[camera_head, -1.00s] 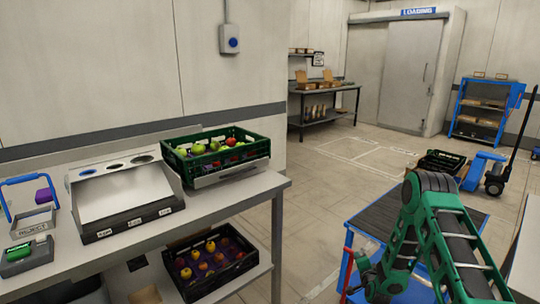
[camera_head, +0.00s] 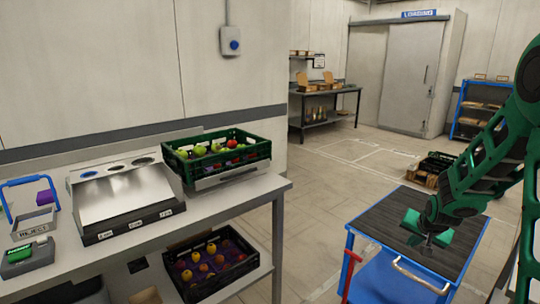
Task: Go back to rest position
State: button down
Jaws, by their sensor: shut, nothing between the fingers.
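My arm comes in from the right edge of the head view, and its green links hang over the blue trolley (camera_head: 350,262) with a dark ribbed top. My gripper (camera_head: 418,240) is at the low end of the arm, above the trolley top, pointing down. Its fingers look closed with nothing between them. The gripper is small in the picture, and I cannot tell its exact height above the trolley.
A workbench (camera_head: 238,204) on the left holds a sloped tray (camera_head: 128,190), a reject bin (camera_head: 36,224) and a green crate (camera_head: 222,172) of fruit. A dark crate (camera_head: 212,284) of fruit is on the lower shelf. Open floor (camera_head: 312,210) lies between bench and trolley.

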jog(key=s+a+r+g, duration=0.1)
jog(key=s+r, duration=0.3)
jog(key=s, duration=0.9)
jog(key=s+a+r+n+g+y, duration=0.1)
jog(key=s+a+r+g, duration=0.1)
jog(key=s, duration=1.1)
jog(key=s+a+r+g+y, duration=0.1)
jog(key=s+r, duration=0.4)
jog(key=s, duration=0.7)
jog(key=a+g, duration=0.1)
jog(key=g, duration=0.1)
jog(key=shift+s+r+n+g, duration=0.3)
jog(key=shift+s+r, duration=0.05)
jog(key=shift+s, duration=0.05)
jog(key=shift+d, duration=0.1)
